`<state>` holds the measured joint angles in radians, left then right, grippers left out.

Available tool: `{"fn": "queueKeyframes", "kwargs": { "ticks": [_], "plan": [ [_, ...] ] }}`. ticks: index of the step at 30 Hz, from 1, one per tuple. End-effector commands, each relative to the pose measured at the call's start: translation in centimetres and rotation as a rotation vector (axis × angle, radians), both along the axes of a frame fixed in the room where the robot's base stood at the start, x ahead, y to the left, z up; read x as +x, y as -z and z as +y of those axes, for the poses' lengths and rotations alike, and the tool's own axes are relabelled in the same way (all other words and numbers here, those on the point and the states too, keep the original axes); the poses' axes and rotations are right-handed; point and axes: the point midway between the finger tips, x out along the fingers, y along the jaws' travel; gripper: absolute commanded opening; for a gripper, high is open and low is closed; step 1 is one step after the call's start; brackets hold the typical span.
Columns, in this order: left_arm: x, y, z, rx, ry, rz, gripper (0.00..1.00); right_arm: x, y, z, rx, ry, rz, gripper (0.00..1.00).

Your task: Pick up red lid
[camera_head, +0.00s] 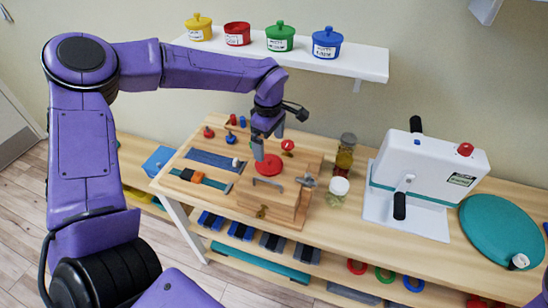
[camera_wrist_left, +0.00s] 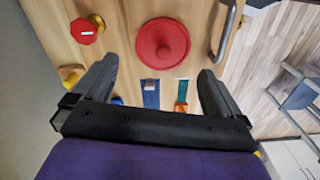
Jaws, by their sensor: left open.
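The red lid (camera_head: 268,166) is a round disc lying flat on the wooden board on the table. In the left wrist view the red lid (camera_wrist_left: 163,44) shows whole, with a round knob at its middle. My left gripper (camera_head: 268,143) is just above the lid, pointing down, and partly hides it. In the left wrist view my left gripper (camera_wrist_left: 158,70) has its fingers wide apart with nothing between them, and the lid appears beyond their tips. My right gripper is not in view.
A metal handle (camera_head: 268,182) is fixed close to the lid. A red octagonal knob (camera_head: 288,145) stands behind it. Jars (camera_head: 345,152) and a white machine (camera_head: 425,180) stand to the right. A wall shelf (camera_head: 350,62) holds coloured pots, including a red one (camera_head: 238,39).

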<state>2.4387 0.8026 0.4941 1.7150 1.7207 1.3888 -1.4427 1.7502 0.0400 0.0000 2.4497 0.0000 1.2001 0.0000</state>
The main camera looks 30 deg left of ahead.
Motion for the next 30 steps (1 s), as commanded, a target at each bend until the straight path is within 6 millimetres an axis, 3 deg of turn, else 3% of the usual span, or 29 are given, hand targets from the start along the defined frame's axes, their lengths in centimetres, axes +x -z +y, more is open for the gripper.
{"fn": "queueKeyframes", "kwargs": {
  "ticks": [12,20,24,30],
  "plan": [
    [0.3,6.4,-0.3,0.002,-0.001,0.008,1.0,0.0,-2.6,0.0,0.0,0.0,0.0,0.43],
    [0.3,7.2,-0.3,0.001,-0.001,0.004,1.0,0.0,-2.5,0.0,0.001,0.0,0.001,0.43],
    [0.3,7.2,-0.3,0.001,-0.001,0.004,0.63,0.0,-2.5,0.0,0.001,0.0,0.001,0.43],
    [0.3,7.2,-0.3,0.001,-0.001,0.004,0.63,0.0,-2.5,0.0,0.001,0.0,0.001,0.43]
  ]
}}
